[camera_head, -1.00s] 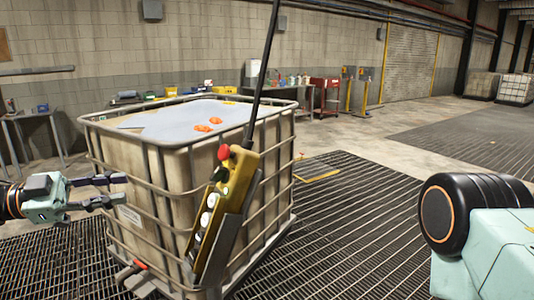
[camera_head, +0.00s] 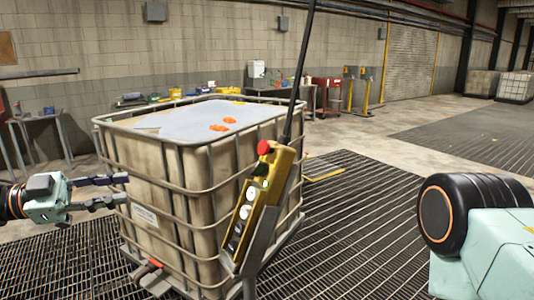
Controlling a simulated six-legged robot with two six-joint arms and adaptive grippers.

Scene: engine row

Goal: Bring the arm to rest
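My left gripper (camera_head: 122,189) comes in from the left edge. Its two dark fingers point right and are spread apart, with nothing between them. They are in front of the left side of a caged tank (camera_head: 180,205); I cannot tell whether they touch it. On my right, a teal and black part of my own arm (camera_head: 490,235) shows at the lower right. The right gripper itself is not in the picture.
A yellow pendant control box (camera_head: 262,200) with a red button hangs from a black cable in front of the tank. Orange items (camera_head: 220,127) lie on the tank's top. Benches stand along the back wall. Grating floor at the right is clear.

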